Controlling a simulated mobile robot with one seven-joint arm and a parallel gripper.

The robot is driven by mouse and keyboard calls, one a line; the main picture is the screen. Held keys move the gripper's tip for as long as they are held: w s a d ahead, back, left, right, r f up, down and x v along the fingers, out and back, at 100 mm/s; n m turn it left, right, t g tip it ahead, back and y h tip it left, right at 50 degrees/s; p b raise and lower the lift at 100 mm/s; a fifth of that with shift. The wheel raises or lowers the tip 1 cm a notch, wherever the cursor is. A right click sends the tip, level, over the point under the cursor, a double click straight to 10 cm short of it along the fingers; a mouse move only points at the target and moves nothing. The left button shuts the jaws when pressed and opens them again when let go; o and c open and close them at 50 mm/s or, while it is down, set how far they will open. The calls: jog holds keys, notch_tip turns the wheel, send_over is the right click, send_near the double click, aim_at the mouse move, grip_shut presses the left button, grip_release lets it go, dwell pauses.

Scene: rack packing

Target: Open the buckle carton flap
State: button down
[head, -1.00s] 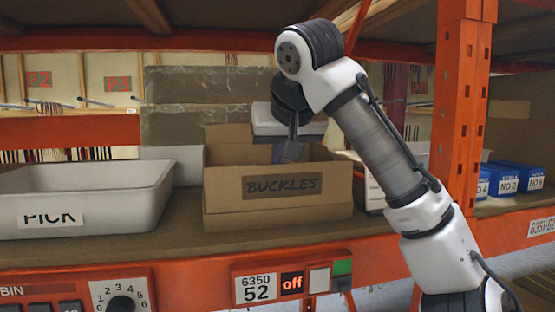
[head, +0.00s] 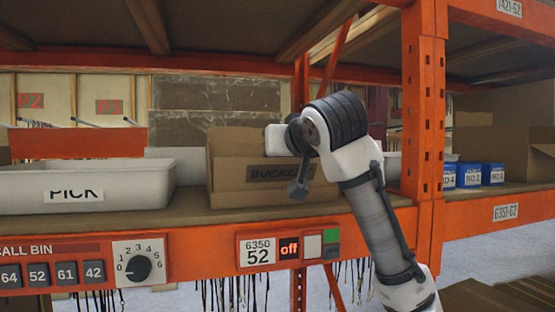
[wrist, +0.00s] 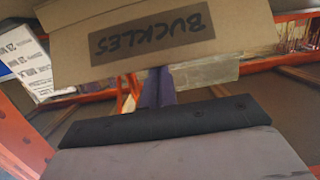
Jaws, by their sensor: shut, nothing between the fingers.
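The buckle carton (head: 228,195) is brown cardboard and stands on the shelf right of the pick tray, its BUCKLES label partly covered by my wrist. A cardboard panel (head: 238,138) stands up at its back; I cannot tell which flaps are open. My gripper (head: 298,190) points down in front of the carton's right part, shut and empty. In the wrist view the carton (wrist: 225,50) fills the top with its label upside down, and my narrow shut fingers (wrist: 158,82) end near its edge. Contact cannot be told. The carton's right end is hidden behind my arm.
A white PICK tray (head: 120,200) stands on the left. Blue numbered bins (head: 470,175) sit beyond the orange upright (head: 424,110) on the right. The orange shelf edge (head: 200,250) with its call panel runs below. A shelf hangs above.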

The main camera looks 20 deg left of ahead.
aim_at(280, 166)
jog(key=f+b, duration=0.1)
jog(key=s+d+f+t+b, duration=0.1)
jog(key=b, duration=0.1)
jog(key=s+f+t+y+b, duration=0.1)
jog(key=b, duration=0.1)
jog(key=shift+d+f, duration=0.2)
jog(key=shift+f, duration=0.05)
jog(key=shift+s+d+f+t+y+b, duration=0.25)
jog(key=shift+f+t+y+b, duration=0.25)
jog(key=shift+b, duration=0.55)
jog(key=shift+s+d+f+t+y+b, duration=0.15)
jog(key=shift+s+f+t+y+b, duration=0.3)
jog(key=shift+b, duration=0.65)
jog(key=shift+s+d+f+t+y+b, duration=0.2)
jog(key=shift+f+t+y+b, duration=0.15)
jog(key=shift+f+t+b, duration=0.5)
jog(key=shift+r, duration=0.15)
jog(key=shift+r, duration=0.15)
